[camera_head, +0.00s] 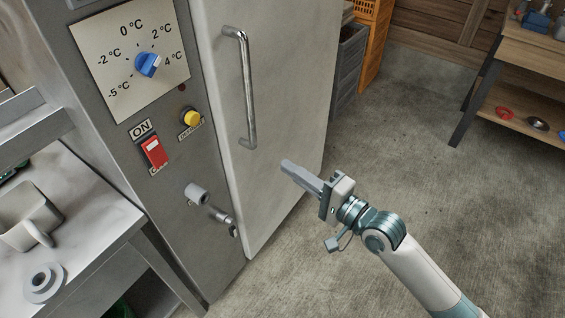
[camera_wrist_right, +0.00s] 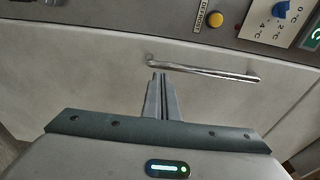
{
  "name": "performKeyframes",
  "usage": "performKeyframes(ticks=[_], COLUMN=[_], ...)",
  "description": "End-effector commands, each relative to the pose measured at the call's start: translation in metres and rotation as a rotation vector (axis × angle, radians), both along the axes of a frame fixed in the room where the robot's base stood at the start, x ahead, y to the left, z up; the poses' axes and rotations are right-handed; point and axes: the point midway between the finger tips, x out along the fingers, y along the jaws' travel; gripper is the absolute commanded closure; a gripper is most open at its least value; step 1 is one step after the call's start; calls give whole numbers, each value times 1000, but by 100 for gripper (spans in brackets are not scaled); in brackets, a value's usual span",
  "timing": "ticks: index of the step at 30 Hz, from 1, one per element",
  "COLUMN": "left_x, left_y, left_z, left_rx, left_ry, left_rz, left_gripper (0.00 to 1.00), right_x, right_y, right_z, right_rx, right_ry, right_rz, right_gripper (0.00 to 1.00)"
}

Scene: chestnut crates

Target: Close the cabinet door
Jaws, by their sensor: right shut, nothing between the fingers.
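The cabinet door (camera_head: 285,100) is a pale grey panel with a long metal bar handle (camera_head: 247,90). In the head view the door stands beside the control panel, and I cannot tell for sure whether a gap remains at its edge. The door (camera_wrist_right: 90,70) and its handle (camera_wrist_right: 205,71) also show in the right wrist view. My right gripper (camera_head: 286,165) is shut and empty, in front of the lower part of the door, below and right of the handle. Its fingers (camera_wrist_right: 160,80) point toward the door; contact cannot be told. My left gripper is not in view.
The control panel has a blue dial (camera_head: 148,64), a yellow button (camera_head: 191,118), a red switch (camera_head: 154,151) and a protruding latch or tap (camera_head: 222,217). A metal bench (camera_head: 90,225) stands at the left. A wooden table (camera_head: 535,50) is at the far right. The floor between is clear.

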Motion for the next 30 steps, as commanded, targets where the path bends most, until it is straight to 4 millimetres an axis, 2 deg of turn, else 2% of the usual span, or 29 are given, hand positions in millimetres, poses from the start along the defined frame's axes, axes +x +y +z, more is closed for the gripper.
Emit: performKeyframes(ticks=[4, 10, 30], left_x=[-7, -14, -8], left_y=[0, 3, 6], left_z=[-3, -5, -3], left_rx=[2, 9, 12], left_ry=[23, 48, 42], left_rz=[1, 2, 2], left_gripper=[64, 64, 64], right_x=[-18, -30, -31], right_y=[-16, -28, -30], right_z=[-2, -1, -1], right_rx=[-3, -1, -4], right_ry=[0, 0, -1], right_rz=[0, -1, -3], right_gripper=[100, 100, 100])
